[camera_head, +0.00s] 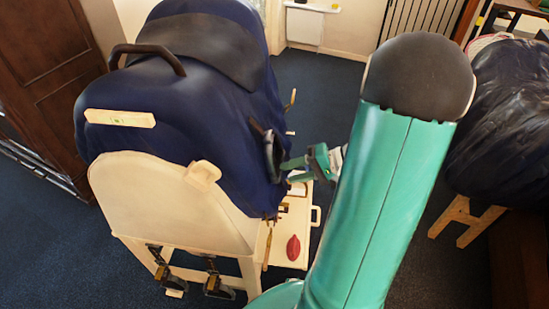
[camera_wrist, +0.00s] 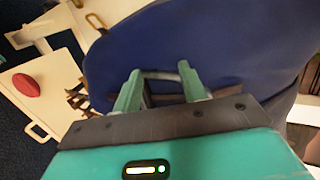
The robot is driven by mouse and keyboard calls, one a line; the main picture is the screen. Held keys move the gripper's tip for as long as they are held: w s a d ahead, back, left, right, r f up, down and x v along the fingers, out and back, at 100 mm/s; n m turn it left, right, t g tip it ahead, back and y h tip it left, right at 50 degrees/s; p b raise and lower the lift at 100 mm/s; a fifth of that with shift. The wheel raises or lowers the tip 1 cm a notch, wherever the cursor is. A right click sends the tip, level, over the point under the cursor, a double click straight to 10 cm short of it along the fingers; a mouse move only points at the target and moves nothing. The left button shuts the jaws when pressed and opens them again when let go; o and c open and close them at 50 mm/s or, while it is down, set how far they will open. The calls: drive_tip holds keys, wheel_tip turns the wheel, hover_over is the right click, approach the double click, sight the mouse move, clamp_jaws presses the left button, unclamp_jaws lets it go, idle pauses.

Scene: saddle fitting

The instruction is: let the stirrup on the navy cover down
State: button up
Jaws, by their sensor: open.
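The navy cover (camera_head: 110,90) is draped over a cream saddle stand (camera_head: 170,200), and its side fills much of the wrist view (camera_wrist: 240,40). A dark stirrup (camera_head: 273,158) hangs against the right flank of the cover. In the wrist view, a thin grey bar and dark brown parts (camera_wrist: 163,87), apparently the stirrup, show between and behind my fingers. My gripper (camera_head: 300,163) is just right of the stirrup, and its two green fingers also show apart in the wrist view (camera_wrist: 160,87). Whether the fingers touch the stirrup is unclear.
A cream side shelf (camera_head: 284,258) below holds a red oval object (camera_head: 293,247) and small tools. A level (camera_head: 120,118) and a dark handle (camera_head: 147,52) are on the cover. Dark clamps (camera_head: 212,280) hang beneath the stand. A black-covered form (camera_head: 505,120) stands at right.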

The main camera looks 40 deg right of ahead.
drive_tip(key=s+d+f+m+t+h, duration=0.25)
drive_tip(key=d+f+t, duration=0.25)
drive_tip(key=d, duration=0.4)
drive_tip(key=shift+m, duration=0.45)
drive_tip(key=x, duration=1.3)
drive_tip(key=shift+w+a+r, duration=0.15)
drive_tip(key=shift+w+a, duration=0.1)
drive_tip(key=shift+c, duration=0.2)
clamp_jaws()
